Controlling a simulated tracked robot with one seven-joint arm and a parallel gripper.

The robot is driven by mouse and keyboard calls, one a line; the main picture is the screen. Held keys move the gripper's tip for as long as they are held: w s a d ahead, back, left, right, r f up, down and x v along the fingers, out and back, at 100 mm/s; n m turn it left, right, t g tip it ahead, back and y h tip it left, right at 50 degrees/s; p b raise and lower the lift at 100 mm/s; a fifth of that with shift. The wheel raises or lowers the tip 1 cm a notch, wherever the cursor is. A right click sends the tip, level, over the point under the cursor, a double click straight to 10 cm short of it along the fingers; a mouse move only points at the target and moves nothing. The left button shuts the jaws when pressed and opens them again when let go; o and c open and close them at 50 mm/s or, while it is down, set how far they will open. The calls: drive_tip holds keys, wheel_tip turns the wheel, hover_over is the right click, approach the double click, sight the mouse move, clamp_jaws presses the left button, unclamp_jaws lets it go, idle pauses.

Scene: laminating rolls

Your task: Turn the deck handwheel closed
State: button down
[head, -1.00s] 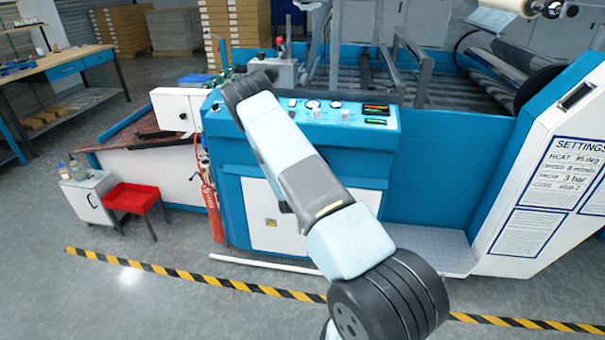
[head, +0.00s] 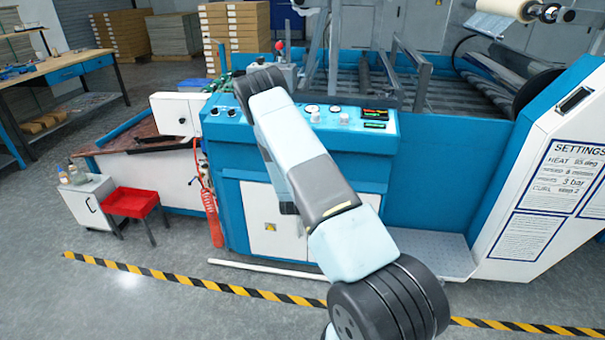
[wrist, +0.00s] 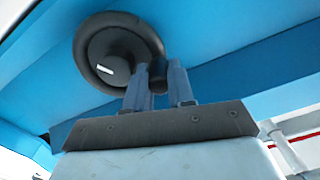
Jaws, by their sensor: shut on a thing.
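The deck handwheel (wrist: 112,50) is a round black wheel with a white mark on its hub, seen in the wrist view against a blue machine surface. A dark crank knob (wrist: 158,84) stands near its lower right rim. My gripper (wrist: 159,66) has its two dark blue fingers closed on this knob, one on each side. The fingers hide part of the knob. In the head view my arm reaches to the machine's control console (head: 350,140), and neither gripper nor handwheel can be made out there.
The blue console carries knobs, gauges and lit displays beside my arm. A white box (head: 175,114) and a red extinguisher (head: 212,215) are to its left. A red stool (head: 133,203) and a white cabinet (head: 88,202) stand farther left. Striped floor tape (head: 180,281) crosses the open floor in front.

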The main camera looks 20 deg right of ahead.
drive_tip(key=shift+s+d, duration=0.1)
drive_tip(key=shift+d, duration=0.15)
drive_tip(key=c, duration=1.2)
unclamp_jaws()
drive_tip(key=shift+c, duration=0.2)
drive_tip(key=shift+a, duration=0.15)
drive_tip(key=shift+s+a, duration=0.15)
drive_tip(key=shift+s, duration=0.05)
drive_tip(key=v, duration=1.3)
